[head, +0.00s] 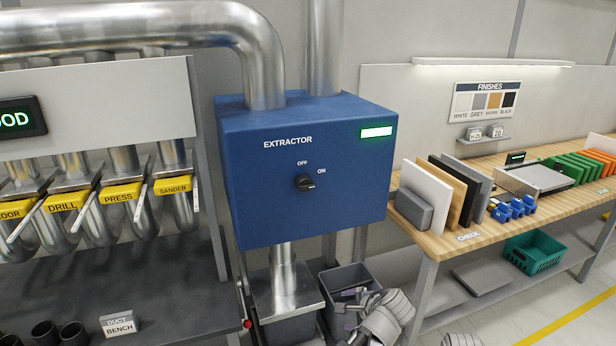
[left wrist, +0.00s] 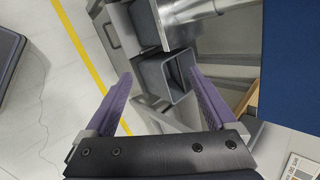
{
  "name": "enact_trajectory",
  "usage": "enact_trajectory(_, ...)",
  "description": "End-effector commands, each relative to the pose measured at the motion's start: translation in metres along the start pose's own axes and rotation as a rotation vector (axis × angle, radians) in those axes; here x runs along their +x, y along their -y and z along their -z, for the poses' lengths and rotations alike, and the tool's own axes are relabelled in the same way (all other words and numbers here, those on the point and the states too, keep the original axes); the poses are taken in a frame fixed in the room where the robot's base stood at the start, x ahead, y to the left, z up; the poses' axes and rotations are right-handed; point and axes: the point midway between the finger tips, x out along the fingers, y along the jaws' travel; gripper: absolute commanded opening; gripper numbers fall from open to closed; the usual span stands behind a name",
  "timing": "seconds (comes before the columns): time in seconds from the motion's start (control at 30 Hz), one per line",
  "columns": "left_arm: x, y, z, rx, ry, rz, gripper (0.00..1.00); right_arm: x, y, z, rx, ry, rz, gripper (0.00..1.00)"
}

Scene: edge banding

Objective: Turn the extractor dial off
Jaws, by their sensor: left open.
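The extractor box (head: 300,222) is a blue cabinet on the wall in the middle of the head view. Its small black dial (head: 305,182) is on the front face, below the OFF label and left of the ON label. The dial's pale mark is at its right side, on the ON side rather than up at OFF. A green indicator (head: 376,132) is lit at the upper right of the face. My left gripper (left wrist: 160,74) is open, with nothing between its purple fingers.
Metal ducts (head: 266,60) enter the box from above. Yellow-labelled gates (head: 122,193) are at the left, and a wooden bench (head: 460,238) with panels is at the right. A grey bin (head: 349,278) stands below the box. The space before the dial looks clear.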

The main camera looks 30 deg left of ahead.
Motion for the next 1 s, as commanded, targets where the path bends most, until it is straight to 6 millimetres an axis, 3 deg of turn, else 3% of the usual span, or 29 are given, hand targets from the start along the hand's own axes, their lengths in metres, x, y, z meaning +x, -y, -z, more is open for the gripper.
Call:
enact_trajectory(0.03,-0.005,0.054,-0.018,0.129,0.046,0.12,0.9,-0.022,-0.002,-0.001,0.0,0.0,0.0,0.5)
enact_trajectory(0.1,-0.009,0.111,-0.037,0.337,0.128,0.273,0.9,-0.034,-0.003,-0.002,0.0,0.0,0.0,0.5)
enact_trajectory(0.2,-0.021,0.178,-0.061,0.627,0.275,0.437,0.9,-0.049,-0.005,-0.003,-0.001,0.0,0.0,0.5)
enact_trajectory(0.33,-0.038,0.238,-0.079,0.94,0.462,0.561,0.9,-0.062,-0.006,-0.004,-0.001,0.0,0.0,0.5)
enact_trajectory(0.5,-0.051,0.273,-0.089,1.182,0.619,0.62,0.9,-0.07,-0.007,-0.004,-0.001,0.0,0.0,0.5)
enact_trajectory(0.7,-0.054,0.281,-0.09,1.249,0.664,0.631,0.9,-0.07,-0.007,-0.004,-0.001,0.0,0.0,0.5)
enact_trajectory(1.0,-0.03,0.307,-0.092,1.244,0.662,0.629,0.9,-0.07,-0.007,-0.004,-0.001,0.0,0.0,0.5)
